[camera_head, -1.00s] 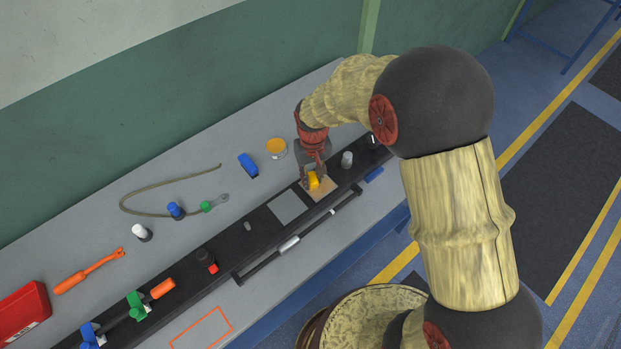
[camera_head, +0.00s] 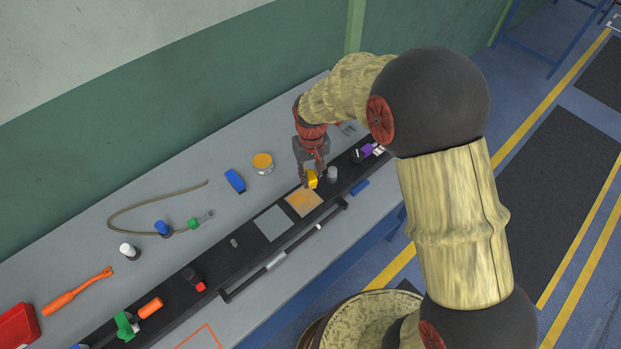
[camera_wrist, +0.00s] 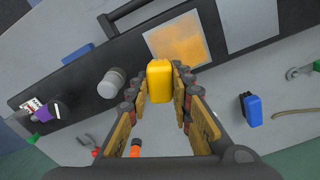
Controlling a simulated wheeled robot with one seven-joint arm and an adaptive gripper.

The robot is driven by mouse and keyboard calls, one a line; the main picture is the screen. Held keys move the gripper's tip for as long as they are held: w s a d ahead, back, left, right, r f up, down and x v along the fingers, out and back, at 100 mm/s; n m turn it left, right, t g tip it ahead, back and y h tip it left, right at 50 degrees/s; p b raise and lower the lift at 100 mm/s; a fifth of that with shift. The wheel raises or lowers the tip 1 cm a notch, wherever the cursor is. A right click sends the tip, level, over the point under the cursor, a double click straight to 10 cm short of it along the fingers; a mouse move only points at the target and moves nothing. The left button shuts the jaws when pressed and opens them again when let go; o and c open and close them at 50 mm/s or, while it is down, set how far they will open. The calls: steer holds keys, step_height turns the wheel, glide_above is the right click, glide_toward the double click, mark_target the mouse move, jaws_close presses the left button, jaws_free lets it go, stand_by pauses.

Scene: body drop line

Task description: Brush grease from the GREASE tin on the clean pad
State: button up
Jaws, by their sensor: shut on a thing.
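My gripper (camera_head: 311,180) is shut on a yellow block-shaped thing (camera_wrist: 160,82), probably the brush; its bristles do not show. It also shows in the head view (camera_head: 312,178). The gripper is over the dark strip, just beyond the upper right edge of a square pad (camera_head: 304,201) smeared orange-yellow. The same smeared pad lies ahead of the fingers in the wrist view (camera_wrist: 177,45). A plain grey pad (camera_head: 273,223) lies to its left. The round tin (camera_head: 262,162) with a yellow-orange top, likely the GREASE tin, stands on the bench behind; its label is unreadable.
A grey cylinder (camera_head: 332,174) stands close to the right of the gripper, with a purple item (camera_head: 367,150) beyond. A blue block (camera_head: 235,181) and a hose (camera_head: 150,204) lie on the bench left. A bar handle (camera_head: 280,258) runs along the strip's front.

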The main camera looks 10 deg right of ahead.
mark_target(310, 175)
steer(key=shift+w+r, duration=0.15)
steer(key=shift+r, duration=0.4)
steer(key=shift+r+p, duration=1.2)
steer(key=shift+r, duration=0.4)
steer(key=shift+a, duration=0.1)
